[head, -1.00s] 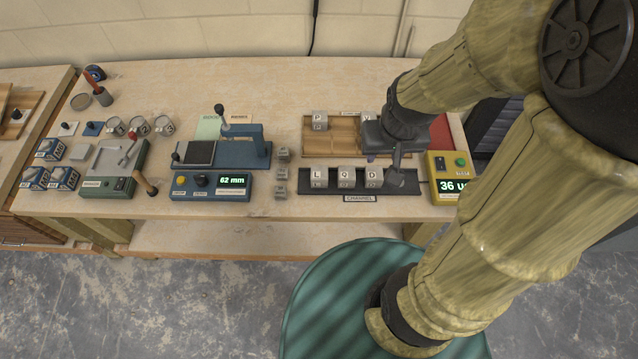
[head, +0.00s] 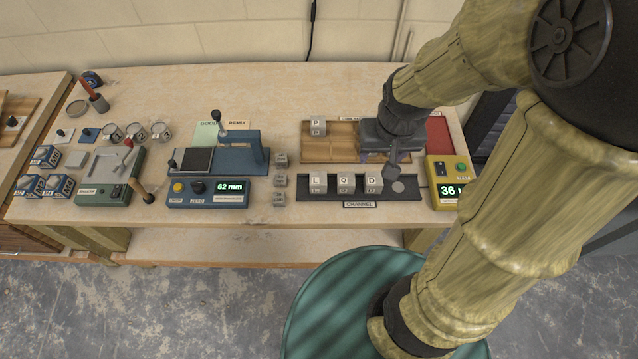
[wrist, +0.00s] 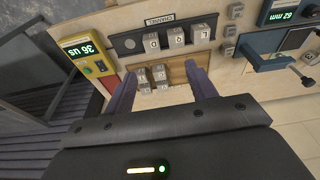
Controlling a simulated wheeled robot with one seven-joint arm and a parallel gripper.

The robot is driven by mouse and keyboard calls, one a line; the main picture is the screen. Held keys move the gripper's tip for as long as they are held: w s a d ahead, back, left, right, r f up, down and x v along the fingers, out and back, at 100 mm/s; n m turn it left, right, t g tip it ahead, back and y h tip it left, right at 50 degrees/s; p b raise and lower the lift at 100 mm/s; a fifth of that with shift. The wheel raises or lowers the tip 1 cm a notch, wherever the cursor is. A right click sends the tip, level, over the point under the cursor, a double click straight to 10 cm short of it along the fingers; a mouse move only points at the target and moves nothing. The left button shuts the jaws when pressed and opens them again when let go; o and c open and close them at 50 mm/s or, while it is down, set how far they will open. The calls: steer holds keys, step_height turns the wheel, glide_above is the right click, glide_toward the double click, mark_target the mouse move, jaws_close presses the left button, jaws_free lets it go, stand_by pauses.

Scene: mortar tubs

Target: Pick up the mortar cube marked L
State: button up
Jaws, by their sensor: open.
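The mortar cube marked L (head: 318,182) stands at the left end of the dark channel tray (head: 300,194), left of cubes Q (head: 346,183) and D (head: 374,184). In the wrist view, which is turned round, cube L (wrist: 201,33) is at the right end of that row. My gripper (head: 385,156) is open above the right part of the wooden tray (head: 343,148), behind and right of cube L.
Cube P (head: 318,128) stands in the wooden tray's back left corner. Small grey blocks (head: 280,180) stand left of the channel, beside a blue gauge reading 62 mm (head: 207,193). A yellow box (head: 448,180) stands at the right. A red surface (head: 439,136) lies behind it.

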steer(key=w+a+f+g+b, duration=0.2)
steer(key=w+a+f+b, duration=0.7)
steer(key=w+a, duration=0.2)
steer(key=shift+a+f, duration=0.35)
steer(key=shift+a, duration=0.55)
steer(key=shift+f, duration=0.1)
glide_toward(318, 178)
step_height(318, 178, down, 5)
steer(key=shift+w+a+f+p, duration=0.15)
steer(key=shift+f+p, duration=0.1)
steer(key=shift+p, duration=0.15)
steer(key=shift+d+f+p, duration=0.2)
steer(key=shift+f+p, duration=0.4)
steer(key=shift+f, duration=2)
